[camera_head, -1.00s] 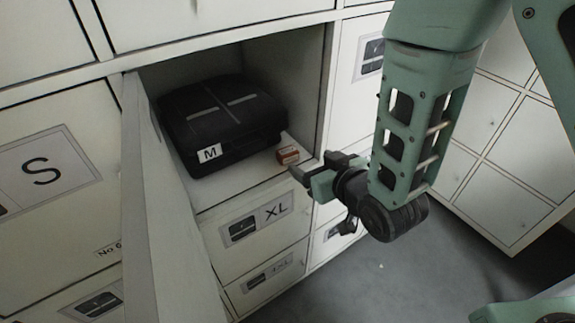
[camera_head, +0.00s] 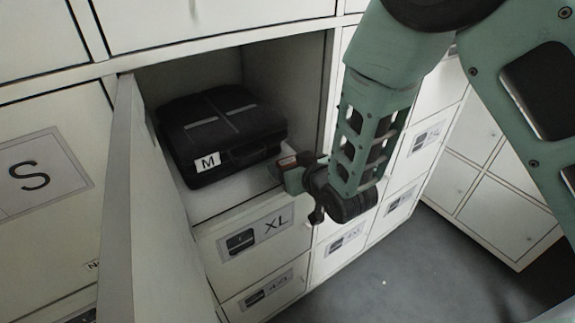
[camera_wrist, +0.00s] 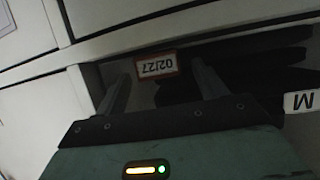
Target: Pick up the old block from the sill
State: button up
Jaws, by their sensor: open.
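The old block is a small orange-brown block (camera_wrist: 157,66) with a white face marked 02/27, upside down in the wrist view. It sits on the sill (camera_head: 232,193) of the open compartment, in front of the black case. In the head view the block (camera_head: 287,161) is partly hidden by my gripper. My gripper (camera_wrist: 160,84) is open, with one finger on each side of the block in the wrist view. The block appears at or just beyond the fingertips; I cannot tell whether they touch it.
A black case (camera_head: 228,128) marked M lies in the compartment, left of the block. The open door (camera_head: 150,220) stands at the left. A drawer front (camera_head: 255,232) marked XL is below the sill. Clear grey floor (camera_head: 400,275) shows at the lower right.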

jog(key=shift+x, duration=1.35)
jog(key=c, duration=1.1)
jog(key=shift+o, duration=0.2)
jog(key=shift+r, duration=0.1)
